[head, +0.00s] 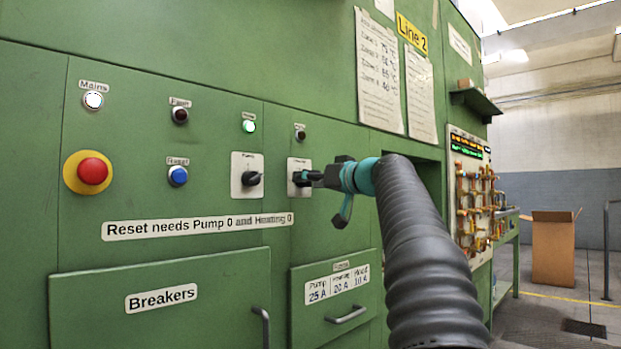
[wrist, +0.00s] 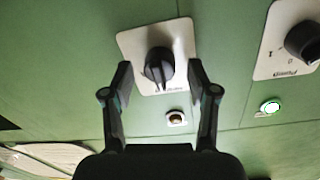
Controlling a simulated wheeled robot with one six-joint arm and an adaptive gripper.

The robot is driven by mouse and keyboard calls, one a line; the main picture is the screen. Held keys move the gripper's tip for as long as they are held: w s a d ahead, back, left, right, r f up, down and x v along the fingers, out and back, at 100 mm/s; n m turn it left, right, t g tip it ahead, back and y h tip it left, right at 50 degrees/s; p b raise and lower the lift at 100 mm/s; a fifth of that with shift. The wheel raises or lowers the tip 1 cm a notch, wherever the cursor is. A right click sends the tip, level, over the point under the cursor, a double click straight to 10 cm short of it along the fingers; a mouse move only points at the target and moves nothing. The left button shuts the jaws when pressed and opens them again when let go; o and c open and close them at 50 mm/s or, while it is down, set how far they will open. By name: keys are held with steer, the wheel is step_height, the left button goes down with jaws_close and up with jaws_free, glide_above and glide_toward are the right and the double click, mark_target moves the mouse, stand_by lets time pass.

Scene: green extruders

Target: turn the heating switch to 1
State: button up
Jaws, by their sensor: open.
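The heating switch is a black rotary knob (wrist: 158,66) on a pale plate (wrist: 128,42). The wrist view shows the panel upside down. The knob lies between the two fingertips of my open gripper (wrist: 160,80), apparently untouched, with a gap on each side. Its pointer seems to face the lamp side of the plate; the exact mark is hard to read. In the head view, my gripper (head: 308,177) reaches the heating plate (head: 299,163) from the right and hides most of the knob. The lamp (wrist: 176,118) by this switch looks unlit.
The pump switch (head: 252,178) is left of the heating switch, with a lit green lamp (head: 248,126) above. A blue reset button (head: 178,176) and red mushroom button (head: 92,171) are farther left. A drawer-like fuse door (head: 338,300) is below. A cardboard box (head: 553,250) stands far right.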

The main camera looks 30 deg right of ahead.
steer(key=shift+w, duration=0.25)
jaws_close()
steer(key=shift+m, duration=0.4)
steer(key=m+p, duration=0.1)
steer(key=m, duration=0.1)
steer(key=shift+r+m+p, duration=0.15)
steer(key=shift+m+p, duration=0.25)
steer(key=m+p, duration=0.2)
steer(key=m, duration=0.1)
steer(key=m+p, duration=0.2)
steer(key=m, duration=0.3)
steer(key=shift+g, duration=0.3)
